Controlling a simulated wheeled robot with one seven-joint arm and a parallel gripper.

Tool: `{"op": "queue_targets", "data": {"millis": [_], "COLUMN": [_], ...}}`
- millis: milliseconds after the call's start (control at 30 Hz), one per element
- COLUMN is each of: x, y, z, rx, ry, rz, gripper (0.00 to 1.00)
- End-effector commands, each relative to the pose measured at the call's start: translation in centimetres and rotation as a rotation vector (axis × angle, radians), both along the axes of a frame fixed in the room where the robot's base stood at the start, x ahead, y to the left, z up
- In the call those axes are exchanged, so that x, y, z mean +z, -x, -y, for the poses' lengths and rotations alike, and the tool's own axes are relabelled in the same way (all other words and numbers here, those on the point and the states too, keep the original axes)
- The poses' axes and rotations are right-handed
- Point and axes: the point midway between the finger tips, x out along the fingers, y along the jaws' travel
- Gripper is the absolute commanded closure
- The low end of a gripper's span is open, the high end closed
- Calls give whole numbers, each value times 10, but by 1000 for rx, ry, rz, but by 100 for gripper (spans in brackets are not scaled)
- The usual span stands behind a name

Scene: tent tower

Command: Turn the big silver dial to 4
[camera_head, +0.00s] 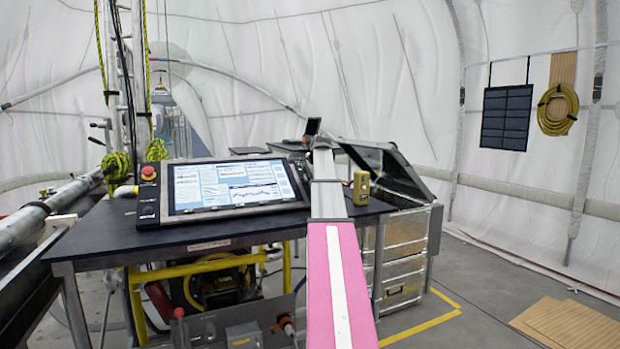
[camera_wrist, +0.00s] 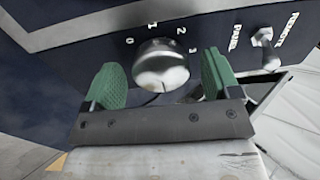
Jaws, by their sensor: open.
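The big silver dial (camera_wrist: 160,65) is on a dark panel in the wrist view, with the white numbers 0, 1, 2 and 3 visible around it. A number 4 does not show; the right green finger covers the panel just past the 3. My gripper (camera_wrist: 162,84) is open, with one green finger on each side of the dial. I see no clear contact between the fingers and the dial. In the head view the dial cannot be made out, and my pink and grey arm reaches toward the far side of the desk.
A metal toggle switch (camera_wrist: 262,38) labelled PANEL and REMOTE sits right of the dial. In the head view, a large screen (camera_head: 235,186) lies on the dark desk (camera_head: 200,234), with a red button (camera_head: 148,173) beside it. Metal drawers (camera_head: 402,262) stand at the right.

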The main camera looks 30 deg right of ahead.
Motion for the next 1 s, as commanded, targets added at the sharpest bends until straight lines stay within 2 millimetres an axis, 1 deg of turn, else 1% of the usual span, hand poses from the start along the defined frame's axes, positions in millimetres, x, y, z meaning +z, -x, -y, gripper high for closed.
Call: {"op": "queue_targets", "data": {"millis": [300,333,367,400,467,500,767,1000], "x": [-2,-2,-2,-2,-2,-2,-2,-2], "y": [-2,-2,-2,-2,-2,-2,-2,-1], "z": [0,0,0,0,0,0,0,0], "rx": [0,0,0,0,0,0,14,98], "ry": [0,0,0,0,0,0,10,68], "rz": [1,1,1,1,1,1,-1,-4], "gripper": [18,21,31,44,63,67,67,67]}}
